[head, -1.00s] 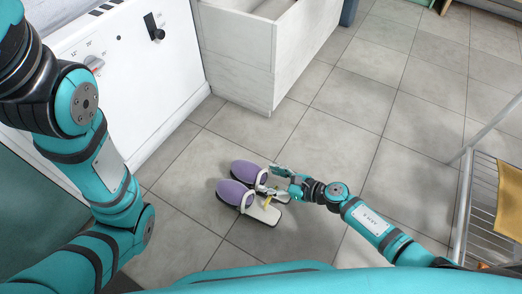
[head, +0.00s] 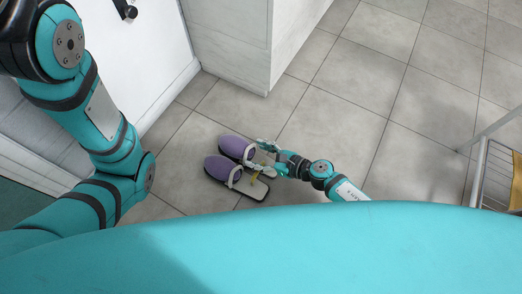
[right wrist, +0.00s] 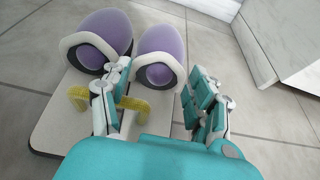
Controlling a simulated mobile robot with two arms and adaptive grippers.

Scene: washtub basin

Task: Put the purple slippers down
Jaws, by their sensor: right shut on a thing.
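The pair of purple slippers (head: 223,168) with white trim and pale soles lies side by side, toes to the left, at or just above the floor in the head view. Any small gap beneath is hard to tell. My right gripper (head: 265,159) is at their heel side, shut on the pair. In the right wrist view, the slippers (right wrist: 98,38) point away from me, and the fingers of the right gripper (right wrist: 157,78) straddle the right-hand slipper. Yellow loops stand on the soles near the left finger. My left gripper is out of view.
Grey floor tiles (head: 335,105) are clear to the right of the slippers. A white cabinet (head: 232,45) stands behind them, with a white appliance (head: 150,50) at the left. A metal rack (head: 493,178) holding a yellow cloth stands at the right edge.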

